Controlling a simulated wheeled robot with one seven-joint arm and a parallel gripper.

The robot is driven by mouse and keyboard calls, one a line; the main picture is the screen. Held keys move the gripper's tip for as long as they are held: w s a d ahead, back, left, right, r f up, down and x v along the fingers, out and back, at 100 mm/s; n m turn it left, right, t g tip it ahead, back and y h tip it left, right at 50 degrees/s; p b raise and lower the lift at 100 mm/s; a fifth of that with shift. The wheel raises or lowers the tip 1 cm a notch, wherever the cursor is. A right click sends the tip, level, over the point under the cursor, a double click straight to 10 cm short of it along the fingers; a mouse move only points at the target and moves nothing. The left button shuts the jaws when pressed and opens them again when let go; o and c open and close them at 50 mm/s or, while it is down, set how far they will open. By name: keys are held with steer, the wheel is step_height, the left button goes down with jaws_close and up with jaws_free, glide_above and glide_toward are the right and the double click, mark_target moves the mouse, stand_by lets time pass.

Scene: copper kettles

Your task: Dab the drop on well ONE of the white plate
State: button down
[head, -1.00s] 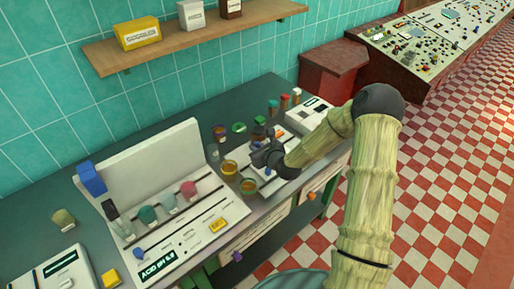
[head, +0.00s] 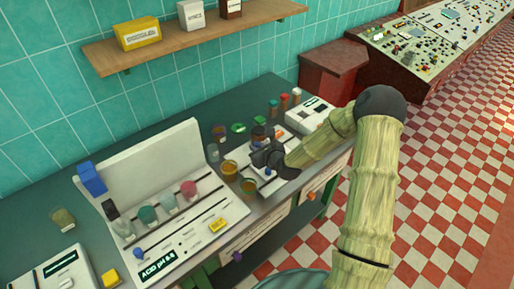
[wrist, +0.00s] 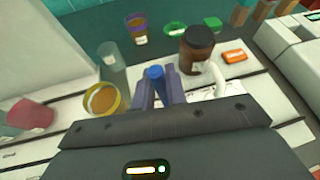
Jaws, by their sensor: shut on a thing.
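My gripper (head: 264,158) is at the right part of the bench; its fingers (wrist: 157,84) are shut on a small blue-topped tool (wrist: 155,73). The tool's lower end is hidden behind the fingers and wrist. A white surface, seemingly the plate (wrist: 258,84), lies under and beyond the gripper; its wells and any drop cannot be made out. A brown jar (wrist: 197,48) stands just beyond the fingers, with a white curved piece (wrist: 217,78) in front of it. I cannot tell whether the tool touches the plate.
An amber-filled glass (wrist: 102,98) stands left of the fingers, and a clear glass (wrist: 110,56) is behind it. A white panelled unit (head: 190,215) fills the bench's left.

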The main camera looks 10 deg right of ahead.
steer(key=shift+r+p, duration=2.55)
steer(key=shift+r, duration=0.95)
